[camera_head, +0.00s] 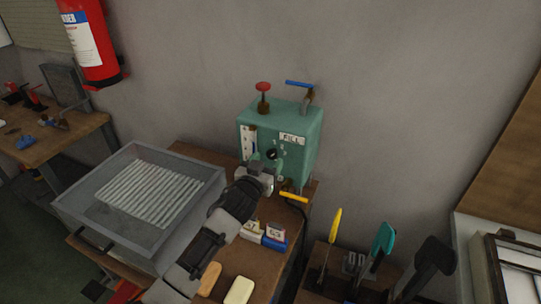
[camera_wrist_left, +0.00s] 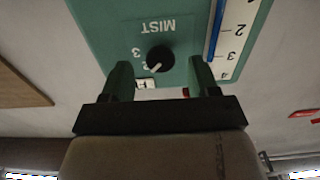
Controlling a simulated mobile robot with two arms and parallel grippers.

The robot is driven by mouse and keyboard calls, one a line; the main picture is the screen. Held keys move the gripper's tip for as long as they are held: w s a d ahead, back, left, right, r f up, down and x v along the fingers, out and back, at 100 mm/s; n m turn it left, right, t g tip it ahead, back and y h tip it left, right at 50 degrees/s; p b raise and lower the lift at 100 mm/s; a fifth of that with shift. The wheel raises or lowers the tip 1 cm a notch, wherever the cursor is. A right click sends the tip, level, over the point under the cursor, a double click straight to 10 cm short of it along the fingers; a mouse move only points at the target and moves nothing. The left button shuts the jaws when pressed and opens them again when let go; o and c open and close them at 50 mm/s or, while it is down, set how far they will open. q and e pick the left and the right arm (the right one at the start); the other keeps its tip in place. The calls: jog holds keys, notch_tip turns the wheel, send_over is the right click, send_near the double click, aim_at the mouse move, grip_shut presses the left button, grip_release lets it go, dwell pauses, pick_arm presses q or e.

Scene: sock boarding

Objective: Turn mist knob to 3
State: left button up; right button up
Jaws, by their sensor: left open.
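The black mist knob (camera_wrist_left: 159,57) is on the front of a green box (camera_head: 308,150), with the MIST label upside down in the left wrist view. Its white pointer mark points down-left in that view, below the numeral 3 and near a partly seen numeral. The knob (camera_head: 271,154) also shows small in the head view. My left gripper (camera_wrist_left: 160,78) is open, its two green fingers apart on either side of and just below the knob in the wrist view, with nothing between them. In the head view, my left gripper (camera_head: 265,178) is close to the box front. My right gripper is not in view.
The box carries a red valve handle (camera_head: 263,86), a blue lever (camera_head: 299,84), a level scale (camera_wrist_left: 232,40) and a yellow lever (camera_head: 293,197) low down. A grey tray (camera_head: 190,215) with a striped rack stands left. Blue-and-white items (camera_head: 265,237) lie on the bench. Upright tools stand right.

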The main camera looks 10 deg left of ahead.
pick_arm(q)
jog(key=shift+w+d, duration=0.15)
jog(key=shift+w, duration=0.55)
jog(key=shift+w+d, duration=0.1)
jog(key=shift+w, duration=0.6)
jog(key=c, duration=0.9)
